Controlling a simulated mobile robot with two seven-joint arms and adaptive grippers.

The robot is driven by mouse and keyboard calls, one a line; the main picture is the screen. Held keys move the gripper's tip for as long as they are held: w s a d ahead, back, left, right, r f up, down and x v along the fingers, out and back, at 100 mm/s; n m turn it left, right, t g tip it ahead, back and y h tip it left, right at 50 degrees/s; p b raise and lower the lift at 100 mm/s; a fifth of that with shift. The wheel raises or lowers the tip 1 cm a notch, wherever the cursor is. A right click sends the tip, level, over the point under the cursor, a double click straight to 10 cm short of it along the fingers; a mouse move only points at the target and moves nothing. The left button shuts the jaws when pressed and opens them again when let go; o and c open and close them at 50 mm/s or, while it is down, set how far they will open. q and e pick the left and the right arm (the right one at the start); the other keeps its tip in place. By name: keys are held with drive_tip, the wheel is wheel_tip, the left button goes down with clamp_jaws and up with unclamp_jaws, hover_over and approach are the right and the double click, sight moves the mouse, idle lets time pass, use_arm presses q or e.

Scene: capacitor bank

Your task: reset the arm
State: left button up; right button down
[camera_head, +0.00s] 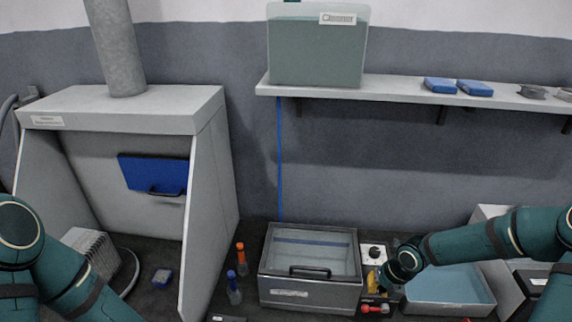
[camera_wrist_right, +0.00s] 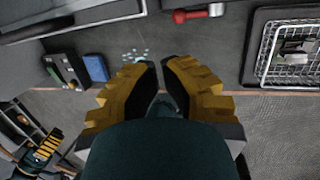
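My right arm (camera_head: 490,240) comes in from the right in the head view. Its gripper points down beside the glass-lidded bath and the small control box; its fingertips are partly hidden there. In the right wrist view, the yellow-and-black fingers of my right gripper (camera_wrist_right: 161,68) stand a little apart with a narrow gap. I see nothing held between them. My left arm (camera_head: 45,265) shows at the lower left of the head view, bent, with its gripper out of frame.
A lidded bath (camera_head: 310,285) stands mid-bench, with a control box (camera_head: 374,254) and red-handled item (camera_head: 376,309) beside it. A grey tray (camera_head: 450,304) lies under my right arm. A fume hood (camera_head: 130,108) stands left. A shelf (camera_head: 400,88) bears a tank (camera_head: 318,50).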

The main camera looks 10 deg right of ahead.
drive_tip(key=s+a+f+m+y+b, duration=0.2)
drive_tip(key=a+f+m+b, duration=0.15)
drive_tip(key=a+m, duration=0.5)
drive_tip(key=s+a+f+m+y+b, duration=0.1)
drive_tip(key=a+f+m+b, duration=0.1)
drive_tip(key=a+f+m, duration=0.6)
drive_tip(key=s+a+f+m+b, duration=0.1)
drive_tip(key=s+a+m, duration=0.1)
drive_tip(key=m, duration=0.3)
drive_tip(key=s+a+f+m+b, duration=0.2)
drive_tip(key=a+m, duration=0.1)
drive_tip(key=m, duration=0.2)
drive_tip(key=s+a+f+m+b, duration=0.1)
drive_tip(key=s+a+m, duration=0.1)
drive_tip(key=m, duration=0.4)
drive_tip(key=shift+s+a+f+h+b, duration=0.3)
drive_tip(key=shift+s+a+h+b, duration=0.1)
drive_tip(key=shift+a, duration=0.1)
drive_tip(key=shift+s+d+f+m, duration=0.15)
drive_tip(key=shift+s+f+m, duration=0.05)
drive_tip(key=shift+m, duration=0.65)
